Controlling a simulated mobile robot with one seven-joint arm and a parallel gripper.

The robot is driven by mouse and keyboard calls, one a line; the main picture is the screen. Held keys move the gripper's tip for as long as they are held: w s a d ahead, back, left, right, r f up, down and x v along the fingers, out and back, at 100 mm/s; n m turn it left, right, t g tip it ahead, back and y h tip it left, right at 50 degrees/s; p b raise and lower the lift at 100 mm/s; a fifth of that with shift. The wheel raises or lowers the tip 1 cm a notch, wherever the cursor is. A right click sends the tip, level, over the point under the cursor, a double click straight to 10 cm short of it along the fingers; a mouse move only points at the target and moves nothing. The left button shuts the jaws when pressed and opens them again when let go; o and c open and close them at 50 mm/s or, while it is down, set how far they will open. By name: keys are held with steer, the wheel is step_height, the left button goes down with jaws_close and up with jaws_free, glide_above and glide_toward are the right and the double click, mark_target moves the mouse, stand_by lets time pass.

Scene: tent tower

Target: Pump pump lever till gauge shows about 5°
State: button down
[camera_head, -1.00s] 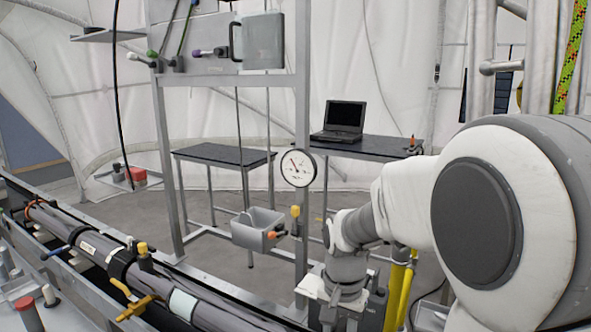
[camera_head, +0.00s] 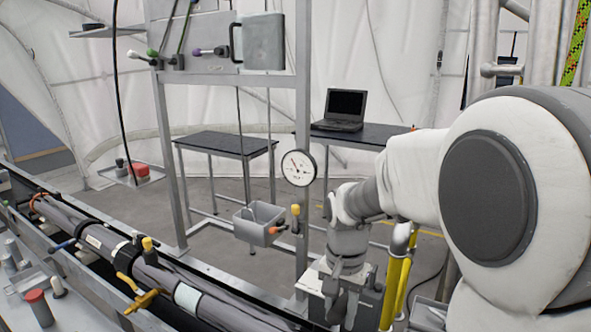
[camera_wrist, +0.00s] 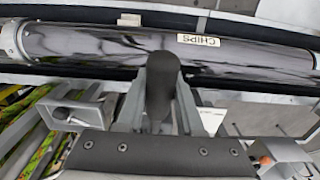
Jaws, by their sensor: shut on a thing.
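The round white gauge (camera_head: 298,167) is mounted on a grey post in the head view. Its needle leans to the upper left, but its numbers are too small to read. My gripper (camera_head: 344,310) points down at lower right of centre, in front of a pale box. In the wrist view, my gripper (camera_wrist: 158,118) is shut on a dark, rounded handle, the pump lever (camera_wrist: 160,82), which stands between its two fingers. The lever's lower part is hidden, and in the head view the gripper largely hides it.
A grey bin (camera_head: 258,222) hangs by the post. Yellow pipes (camera_head: 396,285) stand close right of my gripper. Tables and a laptop (camera_head: 343,108) are behind.

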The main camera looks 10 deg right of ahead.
mark_target(344, 299)
steer(key=shift+w+d+r+p, duration=0.15)
steer(key=shift+w+r+p, duration=0.05)
steer(key=shift+r+p, duration=0.5)
steer(key=shift+w+d+r+p, duration=0.15)
steer(key=shift+w+r+p, duration=0.1)
steer(key=shift+r+p, duration=0.4)
steer(key=shift+w+d+r+p, duration=0.2)
steer(key=shift+r+p, duration=0.35)
steer(key=shift+r, duration=0.25)
steer(key=shift+a+f, duration=0.1)
